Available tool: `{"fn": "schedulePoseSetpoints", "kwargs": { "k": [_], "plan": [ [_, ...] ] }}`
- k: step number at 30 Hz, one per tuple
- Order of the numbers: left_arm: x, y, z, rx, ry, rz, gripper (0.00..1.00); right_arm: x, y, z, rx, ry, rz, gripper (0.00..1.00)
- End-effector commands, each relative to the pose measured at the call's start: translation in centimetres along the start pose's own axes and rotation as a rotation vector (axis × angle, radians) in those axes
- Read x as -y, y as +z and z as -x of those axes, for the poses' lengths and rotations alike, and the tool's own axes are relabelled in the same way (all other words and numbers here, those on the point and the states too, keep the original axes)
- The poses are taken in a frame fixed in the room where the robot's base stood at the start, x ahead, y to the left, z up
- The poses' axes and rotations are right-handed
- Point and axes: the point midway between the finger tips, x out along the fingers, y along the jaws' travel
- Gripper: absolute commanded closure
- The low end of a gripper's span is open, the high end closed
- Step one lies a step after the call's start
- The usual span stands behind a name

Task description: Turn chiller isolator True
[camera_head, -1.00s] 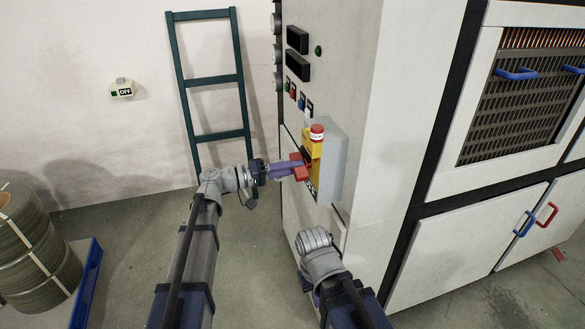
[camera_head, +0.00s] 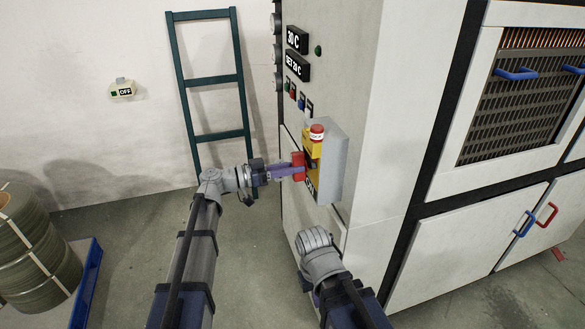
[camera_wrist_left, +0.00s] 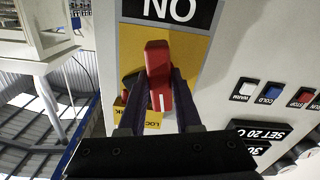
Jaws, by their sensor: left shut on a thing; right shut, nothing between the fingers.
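The chiller isolator is a grey box (camera_head: 333,160) with a yellow face (camera_head: 313,150) on the side of the white cabinet. Its red handle (camera_head: 298,160) has a white line and also shows in the left wrist view (camera_wrist_left: 158,62). My left gripper (camera_head: 290,171) is shut on the handle, a purple finger on each side of it. In the left wrist view the handle points along the yellow plate. A black label (camera_wrist_left: 170,10) there reads ON upside down. My right gripper (camera_head: 315,298) is low, below the box, shut and empty, mostly hidden by its own wrist.
A red-topped button (camera_head: 317,132) sits above the handle. Lit displays (camera_head: 297,40) read 30 C and SET 20 C. A green ladder frame (camera_head: 212,80) leans at the wall; coils (camera_head: 30,245) stand on a blue pallet (camera_head: 86,285) at left. Floor between is free.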

Motion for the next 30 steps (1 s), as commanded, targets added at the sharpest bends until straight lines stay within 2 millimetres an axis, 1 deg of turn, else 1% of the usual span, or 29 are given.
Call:
{"fn": "schedulePoseSetpoints", "kwargs": {
  "k": [6,12,20,30],
  "plan": [
    [-0.03,0.09,0.03,0.003,0.0,-0.125,1.0,0.0,0.0,-0.02,0.0,0.0,0.0,1.0],
    [-0.04,0.09,0.02,0.003,0.001,-0.194,1.0,0.0,0.0,-0.02,0.0,0.0,0.0,1.0],
    [-0.04,0.1,0.02,0.003,0.001,-0.227,1.0,0.0,0.0,-0.02,0.0,0.0,0.0,1.0],
    [-0.04,0.1,0.03,0.003,0.001,-0.228,1.0,0.0,0.0,-0.02,0.0,0.0,0.0,1.0]
  ]
}}
